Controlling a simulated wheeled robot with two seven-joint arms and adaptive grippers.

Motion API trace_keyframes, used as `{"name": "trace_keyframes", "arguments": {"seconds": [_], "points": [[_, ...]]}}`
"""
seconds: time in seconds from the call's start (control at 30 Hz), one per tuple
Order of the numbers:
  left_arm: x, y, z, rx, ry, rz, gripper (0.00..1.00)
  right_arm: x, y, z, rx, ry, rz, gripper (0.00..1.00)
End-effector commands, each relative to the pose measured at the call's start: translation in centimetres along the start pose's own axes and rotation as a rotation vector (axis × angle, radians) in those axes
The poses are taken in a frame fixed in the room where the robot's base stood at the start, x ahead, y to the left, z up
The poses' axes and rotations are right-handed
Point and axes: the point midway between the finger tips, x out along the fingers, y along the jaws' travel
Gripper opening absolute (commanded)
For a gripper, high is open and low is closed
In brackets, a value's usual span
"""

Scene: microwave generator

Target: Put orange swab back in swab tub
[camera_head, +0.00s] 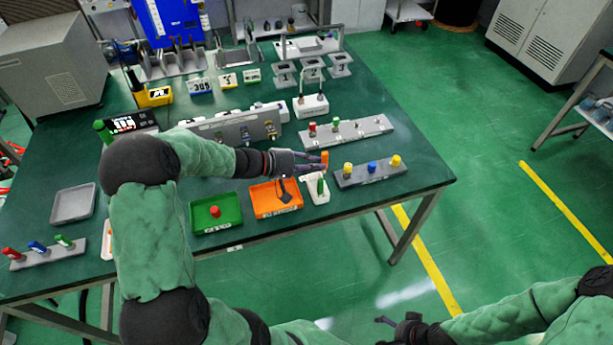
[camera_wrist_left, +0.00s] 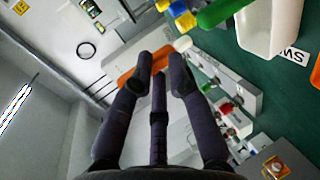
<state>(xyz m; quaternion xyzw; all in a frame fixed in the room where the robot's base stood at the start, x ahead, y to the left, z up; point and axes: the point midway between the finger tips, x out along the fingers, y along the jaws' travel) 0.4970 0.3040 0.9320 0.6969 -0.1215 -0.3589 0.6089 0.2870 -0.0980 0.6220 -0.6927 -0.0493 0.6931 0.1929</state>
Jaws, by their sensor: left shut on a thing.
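My left gripper (camera_head: 316,164) is shut on the orange swab (camera_head: 325,157) and holds it up near the white swab tub (camera_head: 311,192). In the left wrist view the orange swab (camera_wrist_left: 130,79) lies across between the fingertips (camera_wrist_left: 160,68), with its pale tip pointing to the upper right. The swab tub (camera_wrist_left: 263,28) also shows there, apart from the held swab.
An orange tray (camera_head: 260,207) and a green tray (camera_head: 226,221) lie left of the tub. A grey rack (camera_head: 386,177) with yellow and blue pegs stands close on its right. Behind is another rack (camera_head: 349,138). The table's front edge runs just before the tub.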

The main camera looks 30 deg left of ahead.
Motion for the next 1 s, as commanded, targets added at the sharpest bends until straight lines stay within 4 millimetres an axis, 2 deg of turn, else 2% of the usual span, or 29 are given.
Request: {"name": "trace_keyframes", "arguments": {"seconds": [0.03, 0.2, 0.43, 0.67, 1.0], "points": [[0.1, -1.2, -0.7, -0.002, 0.002, -0.001, 0.00, 0.6, 0.2, 0.0, 0.000, 0.000, 0.000, 1.00], [0.1, -2.9, -2.0, 0.000, 0.002, 0.001, 0.00, 1.1, 0.4, 0.0, 0.000, -0.001, 0.000, 1.00], [0.1, -3.9, -2.8, 0.001, 0.002, 0.000, 0.00, 1.4, 0.5, 0.0, 0.000, 0.000, 0.000, 1.00], [1.2, -7.0, -3.0, -0.001, 0.001, 0.000, 0.00, 3.0, 1.1, -0.1, 0.000, -0.001, 0.000, 1.00], [1.2, -7.1, -3.0, 0.002, 0.001, 0.000, 0.00, 3.0, 1.1, -0.1, 0.000, 0.000, 0.000, 1.00]]}}
